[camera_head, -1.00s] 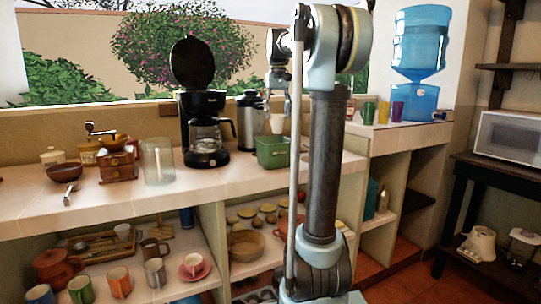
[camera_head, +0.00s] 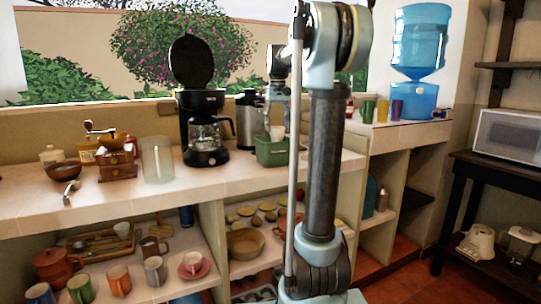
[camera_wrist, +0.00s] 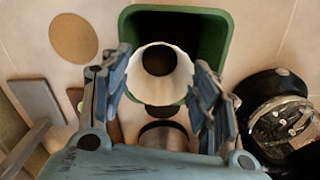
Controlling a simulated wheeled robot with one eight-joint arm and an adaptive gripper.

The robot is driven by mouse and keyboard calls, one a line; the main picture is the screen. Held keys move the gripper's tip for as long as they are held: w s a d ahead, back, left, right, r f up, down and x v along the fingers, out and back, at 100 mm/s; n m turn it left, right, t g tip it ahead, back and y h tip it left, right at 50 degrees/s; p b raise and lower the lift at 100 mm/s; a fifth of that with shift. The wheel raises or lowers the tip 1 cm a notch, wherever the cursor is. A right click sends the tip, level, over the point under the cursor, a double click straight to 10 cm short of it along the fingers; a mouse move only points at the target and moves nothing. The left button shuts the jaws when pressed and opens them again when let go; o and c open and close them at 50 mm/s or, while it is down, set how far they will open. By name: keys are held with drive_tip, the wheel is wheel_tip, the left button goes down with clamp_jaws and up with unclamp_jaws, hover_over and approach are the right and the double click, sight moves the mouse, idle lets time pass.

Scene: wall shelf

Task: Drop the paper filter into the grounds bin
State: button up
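The white paper filter (camera_head: 277,132) is a small cone, with its lower part inside the mouth of the green grounds bin (camera_head: 272,155). In the wrist view the filter (camera_wrist: 160,82) shows as a pale ring with a dark centre, between both fingers of my gripper (camera_wrist: 160,78). The fingers appear closed against its sides. The bin (camera_wrist: 221,42) is below and toward the top of that view, its dark interior visible behind the filter. In the head view my gripper (camera_head: 277,103) points down over the bin. The bin floor is hidden.
The coffee maker (camera_head: 205,150) and steel canister (camera_head: 250,121) stand left of the bin; a glass jar (camera_head: 157,160) is further left. In the wrist view a tan disc (camera_wrist: 73,38) lies on the counter. Cups (camera_head: 383,111) and a water dispenser (camera_head: 420,60) stand at right.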

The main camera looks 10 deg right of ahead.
drive_tip(key=o, duration=0.5)
drive_tip(key=shift+c, duration=0.2)
drive_tip(key=shift+r, duration=0.1)
wheel_tip(320, 180, up, 12)
drive_tip(key=shift+w, duration=0.1)
drive_tip(key=s+f+t, duration=0.1)
drive_tip(key=s+f, duration=1.6)
drive_tip(key=f, duration=0.4)
drive_tip(key=s+f+t, duration=0.1)
drive_tip(key=s+f, duration=1.7)
drive_tip(key=f, duration=0.3)
drive_tip(key=shift+f, duration=0.35)
